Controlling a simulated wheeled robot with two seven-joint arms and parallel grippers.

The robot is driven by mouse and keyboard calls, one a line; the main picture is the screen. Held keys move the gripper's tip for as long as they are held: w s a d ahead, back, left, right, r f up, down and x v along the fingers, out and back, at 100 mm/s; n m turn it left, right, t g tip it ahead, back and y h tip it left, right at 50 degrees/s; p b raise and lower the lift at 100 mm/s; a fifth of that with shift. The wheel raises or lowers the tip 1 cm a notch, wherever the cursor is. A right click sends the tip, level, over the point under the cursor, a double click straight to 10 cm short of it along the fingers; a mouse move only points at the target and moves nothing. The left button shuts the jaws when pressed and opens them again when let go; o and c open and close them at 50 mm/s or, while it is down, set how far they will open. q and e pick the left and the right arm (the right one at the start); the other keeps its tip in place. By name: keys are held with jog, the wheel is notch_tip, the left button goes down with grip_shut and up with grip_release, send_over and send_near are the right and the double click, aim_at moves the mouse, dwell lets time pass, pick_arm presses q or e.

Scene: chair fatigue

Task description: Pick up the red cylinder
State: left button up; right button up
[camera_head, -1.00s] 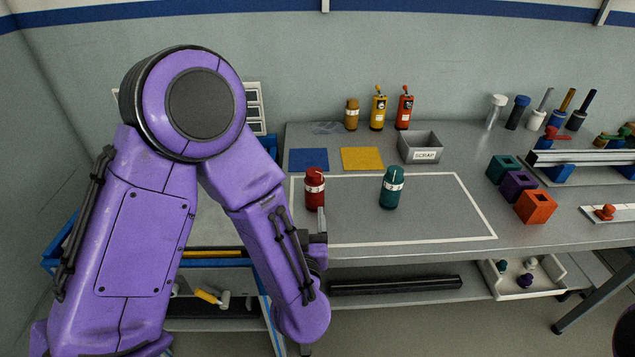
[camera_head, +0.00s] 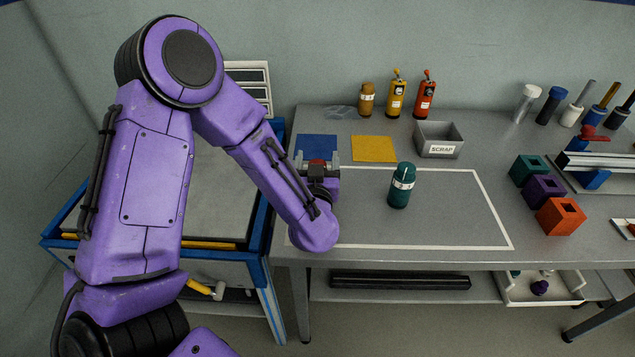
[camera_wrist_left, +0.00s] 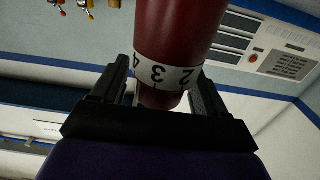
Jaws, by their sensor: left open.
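The red cylinder (camera_wrist_left: 180,28) fills the top middle of the left wrist view, with a white numbered band near its end. In the head view only a small red part (camera_head: 318,162) shows; my gripper and forearm hide the rest. My left gripper (camera_head: 317,160) is open, with the cylinder between its fingers. In the wrist view one finger (camera_wrist_left: 158,82) stands on each side of it; whether either touches it I cannot tell. My right gripper is out of view.
Blue (camera_head: 317,146) and yellow (camera_head: 374,149) squares and a scrap bin (camera_head: 438,140) lie behind. Coloured blocks (camera_head: 561,216) stand at right. The outlined area's right part is clear.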

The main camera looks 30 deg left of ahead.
pick_arm(q)
jog(key=shift+w+a, duration=0.15)
jog(key=shift+w, duration=0.05)
grip_shut()
